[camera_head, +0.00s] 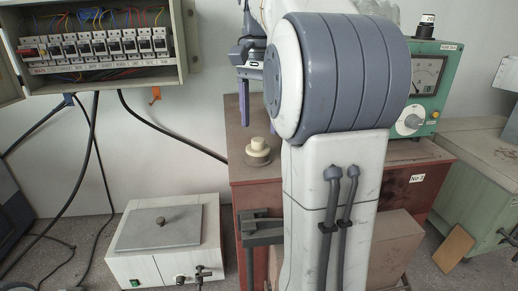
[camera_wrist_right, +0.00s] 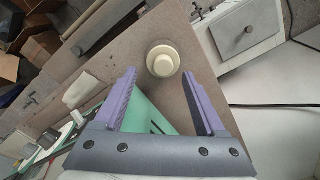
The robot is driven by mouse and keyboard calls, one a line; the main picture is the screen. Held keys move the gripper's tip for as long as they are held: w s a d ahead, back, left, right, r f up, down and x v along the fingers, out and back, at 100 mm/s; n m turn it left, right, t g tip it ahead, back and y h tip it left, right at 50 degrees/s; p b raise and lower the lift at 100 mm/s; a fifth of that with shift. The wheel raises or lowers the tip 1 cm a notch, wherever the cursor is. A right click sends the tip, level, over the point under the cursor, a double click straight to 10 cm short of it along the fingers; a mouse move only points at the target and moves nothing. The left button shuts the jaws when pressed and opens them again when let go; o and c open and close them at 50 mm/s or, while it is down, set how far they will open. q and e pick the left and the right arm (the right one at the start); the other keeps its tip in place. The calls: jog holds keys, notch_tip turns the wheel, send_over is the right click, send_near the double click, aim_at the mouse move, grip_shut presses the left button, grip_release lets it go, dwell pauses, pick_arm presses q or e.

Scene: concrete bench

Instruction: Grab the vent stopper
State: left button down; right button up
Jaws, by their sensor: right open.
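The vent stopper (camera_head: 258,146) is a cream, stepped round piece with a narrower top on a wider base. It stands upright on the brown bench top (camera_head: 237,133), near its left end. My right gripper (camera_head: 258,107) is above and behind it in the head view, with purple fingers pointing down, apart from it. In the right wrist view the stopper (camera_wrist_right: 163,60) shows whole, just beyond the open fingertips of my right gripper (camera_wrist_right: 160,74) and roughly centred between them. Nothing is between the fingers. My left gripper is not in view.
A green meter box (camera_head: 440,75) stands on the bench at the right, partly behind my right arm. An open breaker box (camera_head: 100,75) hangs on the wall at the left. A white box with a grey lid (camera_head: 130,265) stands low at the left. The bench around the stopper looks clear.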

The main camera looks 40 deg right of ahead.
aim_at(258, 140)
jog(key=shift+w+f, duration=0.15)
jog(key=shift+f, duration=0.95)
jog(key=shift+w+f, duration=0.1)
jog(key=shift+f, duration=1)
grip_shut()
jog(key=shift+r, duration=0.1)
